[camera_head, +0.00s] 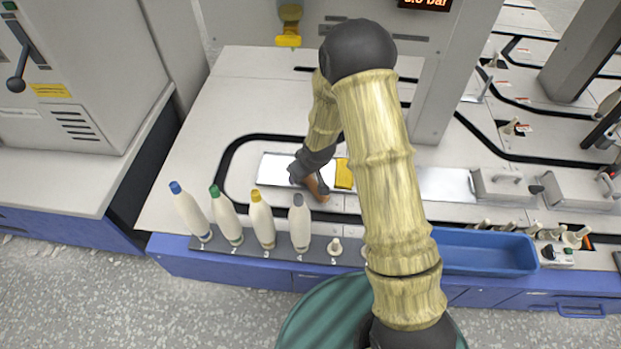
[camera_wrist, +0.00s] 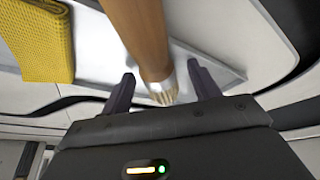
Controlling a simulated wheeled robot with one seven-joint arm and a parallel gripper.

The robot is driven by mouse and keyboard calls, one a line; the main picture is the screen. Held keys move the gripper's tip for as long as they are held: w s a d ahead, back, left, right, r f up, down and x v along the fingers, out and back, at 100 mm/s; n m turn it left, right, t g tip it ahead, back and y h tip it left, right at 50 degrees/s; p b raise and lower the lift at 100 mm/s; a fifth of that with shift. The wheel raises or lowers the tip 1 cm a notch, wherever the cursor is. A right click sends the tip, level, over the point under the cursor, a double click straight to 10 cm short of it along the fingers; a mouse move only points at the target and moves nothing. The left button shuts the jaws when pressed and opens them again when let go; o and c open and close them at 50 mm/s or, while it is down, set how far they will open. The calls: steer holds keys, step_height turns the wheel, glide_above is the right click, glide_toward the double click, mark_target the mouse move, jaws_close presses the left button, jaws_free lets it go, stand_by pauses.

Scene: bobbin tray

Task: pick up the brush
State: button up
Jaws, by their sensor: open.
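The brush (camera_wrist: 143,38) has a brown wooden handle, a metal ferrule and pale bristles. In the wrist view its handle runs from the top edge down between my fingers, with the bristle end nearest the palm. In the head view only part of its brown handle (camera_head: 317,187) shows beside my gripper (camera_head: 306,178); the rest is hidden. My gripper in the wrist view (camera_wrist: 161,72) is open, with one finger on each side of the brush and visible gaps. The brush is over a pale metal tray (camera_head: 275,169).
A folded yellow cloth (camera_head: 344,173) lies just right of the brush. Several white bobbins (camera_head: 225,216) with coloured tips stand on a dark rail at the table's front edge. A blue bin (camera_head: 484,252) is at front right. A grey column (camera_head: 452,75) rises behind my arm.

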steer(key=shift+w, duration=0.1)
steer(key=c, duration=1.2)
steer(key=shift+o, duration=0.2)
steer(key=shift+r+p, duration=0.35)
steer(key=shift+r, duration=0.2)
step_height(320, 180, up, 8)
steer(key=p, duration=0.5)
steer(key=shift+a+r, duration=0.15)
steer(key=shift+r, duration=0.35)
steer(key=shift+d, duration=0.2)
